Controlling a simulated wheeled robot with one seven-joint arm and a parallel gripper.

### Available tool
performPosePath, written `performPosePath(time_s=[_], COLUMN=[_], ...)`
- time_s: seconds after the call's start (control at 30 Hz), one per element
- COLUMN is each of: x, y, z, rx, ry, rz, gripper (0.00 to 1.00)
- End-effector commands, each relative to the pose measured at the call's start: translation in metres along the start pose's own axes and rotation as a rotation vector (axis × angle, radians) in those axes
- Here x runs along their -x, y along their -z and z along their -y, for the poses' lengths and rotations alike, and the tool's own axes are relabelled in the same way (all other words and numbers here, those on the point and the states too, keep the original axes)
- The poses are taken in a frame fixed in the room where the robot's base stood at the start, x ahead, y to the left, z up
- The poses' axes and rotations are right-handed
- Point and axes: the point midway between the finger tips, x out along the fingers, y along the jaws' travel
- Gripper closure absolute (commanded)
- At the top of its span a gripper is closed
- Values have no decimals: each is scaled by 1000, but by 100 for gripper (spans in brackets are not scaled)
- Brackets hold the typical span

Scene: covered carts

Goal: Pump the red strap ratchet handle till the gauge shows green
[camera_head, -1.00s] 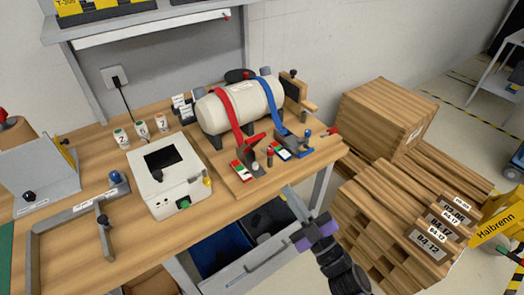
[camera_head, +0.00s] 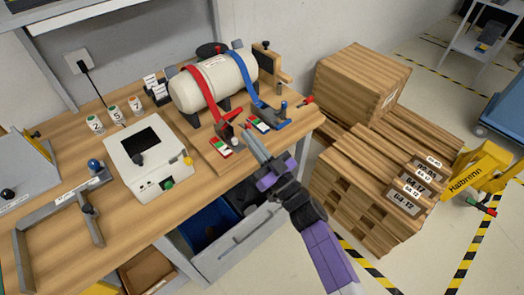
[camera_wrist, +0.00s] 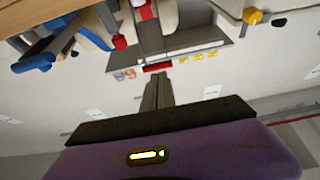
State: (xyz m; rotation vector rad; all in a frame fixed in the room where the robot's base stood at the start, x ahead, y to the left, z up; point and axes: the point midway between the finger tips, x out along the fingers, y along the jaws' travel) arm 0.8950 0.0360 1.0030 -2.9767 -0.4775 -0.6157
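A white tank (camera_head: 215,82) lies on the bench with a red strap (camera_head: 201,90) and a blue strap (camera_head: 245,72) over it. The red strap's ratchet with its red handle (camera_head: 229,114) is on the wooden base in front. Its gauge (camera_head: 220,147) has red, white and green fields; the reading is too small to tell. The blue ratchet (camera_head: 272,115) and its gauge (camera_head: 259,124) sit to the right. My gripper (camera_head: 248,135) is by the base's front edge, close to the red ratchet, its fingers together and empty. The wrist view shows the fingers (camera_wrist: 157,90) side by side.
A white box with a dark screen (camera_head: 142,145) stands left of the base. A grey clamp frame (camera_head: 60,205) lies further left. Numbered cups (camera_head: 115,115) stand behind. Wooden crates (camera_head: 375,175) fill the floor right of the bench. An open drawer (camera_head: 235,245) is below.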

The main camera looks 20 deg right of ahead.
Motion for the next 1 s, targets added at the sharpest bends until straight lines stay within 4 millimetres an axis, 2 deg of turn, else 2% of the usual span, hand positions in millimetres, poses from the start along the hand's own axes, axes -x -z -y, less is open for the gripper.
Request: performPosePath(time_s=[0.1, 0.3, 0.77, 1.0], x=[-22, -44, -49, -68], y=[2, 1, 0, 9], z=[0, 0, 0, 0], rx=[0, 0, 1, 1], ry=[1, 1, -1, 0], rz=[0, 0, 1, -1], gripper=[100, 100, 100, 100])
